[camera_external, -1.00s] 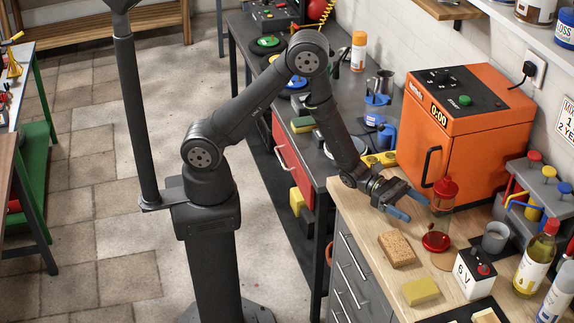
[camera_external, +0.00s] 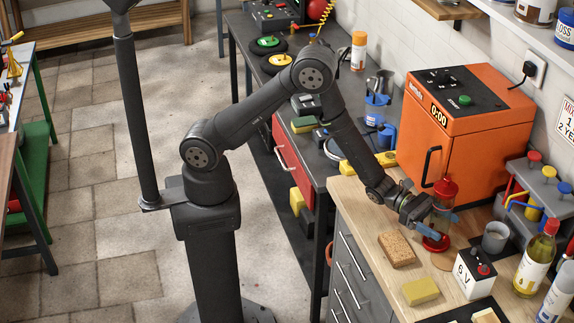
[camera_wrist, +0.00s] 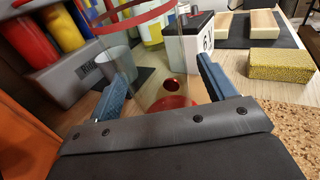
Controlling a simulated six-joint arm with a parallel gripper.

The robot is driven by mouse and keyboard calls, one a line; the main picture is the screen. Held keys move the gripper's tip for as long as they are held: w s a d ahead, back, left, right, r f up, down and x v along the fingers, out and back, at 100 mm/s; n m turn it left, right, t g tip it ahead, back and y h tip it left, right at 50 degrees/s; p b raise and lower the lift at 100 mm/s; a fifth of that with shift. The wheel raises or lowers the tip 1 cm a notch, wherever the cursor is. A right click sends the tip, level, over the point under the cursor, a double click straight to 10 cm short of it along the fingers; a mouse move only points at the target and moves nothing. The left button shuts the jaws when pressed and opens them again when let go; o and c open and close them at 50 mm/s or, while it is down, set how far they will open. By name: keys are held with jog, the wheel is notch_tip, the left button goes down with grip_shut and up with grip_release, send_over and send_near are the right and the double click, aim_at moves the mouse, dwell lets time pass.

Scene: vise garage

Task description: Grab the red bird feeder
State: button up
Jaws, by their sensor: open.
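The red bird feeder (camera_external: 443,205) stands on the wooden worktop. It has a red top, a clear tube and a red base dish. My gripper (camera_external: 440,226) is at the feeder, low on its tube. In the wrist view the clear tube of the feeder (camera_wrist: 160,65) rises between the two blue fingers of my gripper (camera_wrist: 166,85). The fingers are apart, with visible space on both sides of the tube. In the external view the gripper hides part of the lower tube.
An orange oven (camera_external: 465,135) stands close behind the feeder. A grey cup (camera_external: 495,238), a white 6V battery (camera_external: 473,275) and a bottle (camera_external: 536,258) are to the right. A cork block (camera_external: 397,250) and a yellow sponge (camera_external: 420,291) lie in front.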

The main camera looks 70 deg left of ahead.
jog(key=c, duration=1.3)
jog(key=shift+o, duration=0.2)
jog(key=shift+r, duration=0.15)
